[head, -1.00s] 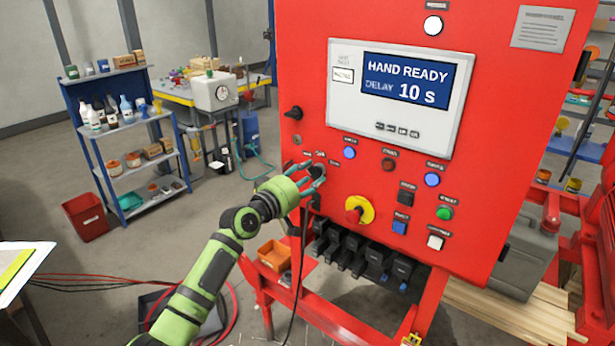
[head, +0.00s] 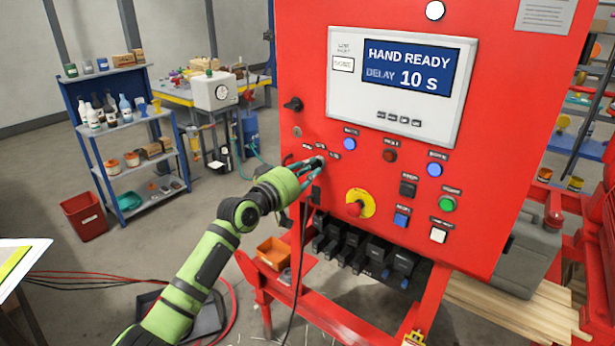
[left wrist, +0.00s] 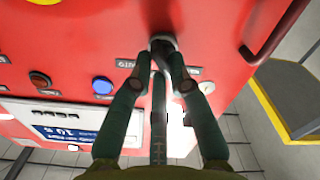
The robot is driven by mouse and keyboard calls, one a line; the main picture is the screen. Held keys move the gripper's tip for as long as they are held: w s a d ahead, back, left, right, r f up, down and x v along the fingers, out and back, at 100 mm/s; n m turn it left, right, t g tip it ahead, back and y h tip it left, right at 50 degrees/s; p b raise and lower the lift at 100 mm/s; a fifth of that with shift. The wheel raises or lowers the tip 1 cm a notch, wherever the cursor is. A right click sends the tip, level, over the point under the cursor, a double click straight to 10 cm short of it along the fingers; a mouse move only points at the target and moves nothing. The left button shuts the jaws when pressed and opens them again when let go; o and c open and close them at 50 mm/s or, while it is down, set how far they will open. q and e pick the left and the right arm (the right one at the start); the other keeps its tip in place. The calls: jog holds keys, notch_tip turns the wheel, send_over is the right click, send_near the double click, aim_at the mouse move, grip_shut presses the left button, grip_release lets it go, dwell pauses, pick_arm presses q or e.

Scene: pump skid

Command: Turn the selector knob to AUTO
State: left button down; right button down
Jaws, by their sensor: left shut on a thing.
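The red control panel (head: 300,75) fills the middle of the head view, with a display (head: 415,73) reading HAND READY, DELAY 10 s. My left gripper (head: 318,168) is at the panel's lower left, shut on the dark selector knob. The knob (left wrist: 162,44) shows between the fingertips in the left wrist view; in the head view the fingers mostly hide it. I cannot tell the knob's exact pointing direction. My right gripper is not in view.
A red emergency stop on a yellow ring (head: 360,203) is right of the knob, with several buttons around it. A black rotary handle (head: 293,104) is above the knob. A dark cable (head: 300,250) hangs below.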

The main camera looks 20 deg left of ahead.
pick_arm(q)
jog(key=m+b, duration=0.1)
jog(key=m, duration=0.1)
jog(key=m+b, duration=0.2)
jog(key=shift+f+m, duration=0.2)
jog(key=shift+m, duration=0.2)
jog(key=m+b, duration=0.1)
jog(key=m, duration=0.2)
jog(key=shift+m, duration=0.3)
jog(key=m, duration=0.3)
jog(key=shift+m, duration=0.3)
jog(key=m+p, duration=0.1)
jog(key=m, duration=0.3)
jog(key=shift+m, duration=0.4)
jog(key=shift+f, duration=0.1)
jog(key=c, duration=1.2)
grip_release()
jog(key=shift+o, duration=0.2)
